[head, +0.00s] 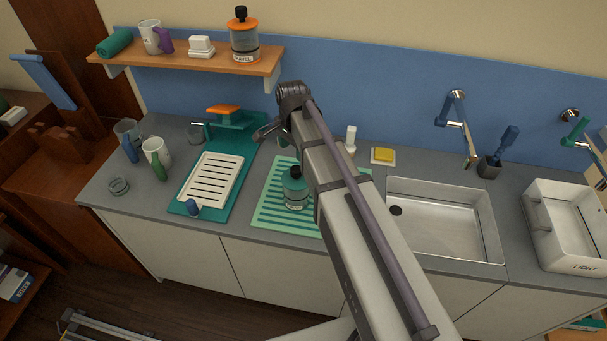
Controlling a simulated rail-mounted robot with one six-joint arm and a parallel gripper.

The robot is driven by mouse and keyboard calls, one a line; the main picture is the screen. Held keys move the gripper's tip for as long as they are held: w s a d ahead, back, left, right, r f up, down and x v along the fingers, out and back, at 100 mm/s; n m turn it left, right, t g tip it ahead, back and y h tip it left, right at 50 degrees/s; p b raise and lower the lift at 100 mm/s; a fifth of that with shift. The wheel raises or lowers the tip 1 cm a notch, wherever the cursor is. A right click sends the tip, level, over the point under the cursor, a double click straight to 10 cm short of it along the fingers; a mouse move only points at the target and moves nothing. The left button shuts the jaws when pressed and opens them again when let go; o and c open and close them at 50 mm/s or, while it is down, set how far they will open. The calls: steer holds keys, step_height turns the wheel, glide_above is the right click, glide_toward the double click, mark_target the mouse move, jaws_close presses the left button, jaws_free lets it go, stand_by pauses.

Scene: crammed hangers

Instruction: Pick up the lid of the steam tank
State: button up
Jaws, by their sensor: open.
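A clear tank with an orange top and black knob (245,35) stands upright on the wooden shelf. A teal tank-like container with a dark top (295,188) stands on the striped green mat. A teal appliance (232,128) at the back of the counter carries an orange piece (223,110). I cannot tell for sure which of these is the steam tank. My gripper (262,132) is open and appears empty. In the picture it is just right of the teal appliance and above the green mat. My arm hides part of the counter behind it.
The shelf (190,66) juts from the wall and also holds a mug and a green roll. A white slotted tray (211,180), cups (155,152) and a glass crowd the left counter. A sink (440,220) and tap (458,125) are on the right.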

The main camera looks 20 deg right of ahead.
mark_target(296, 169)
step_height(296, 169, down, 6)
steer(key=b, duration=0.5)
steer(key=shift+s+d+b, duration=0.1)
steer(key=shift+d+b, duration=0.05)
steer(key=shift+b, duration=0.25)
steer(key=shift+d+r, duration=0.1)
step_height(296, 169, down, 5)
steer(key=b, duration=0.5)
steer(key=shift+s+r, duration=0.1)
steer(key=c, duration=1)
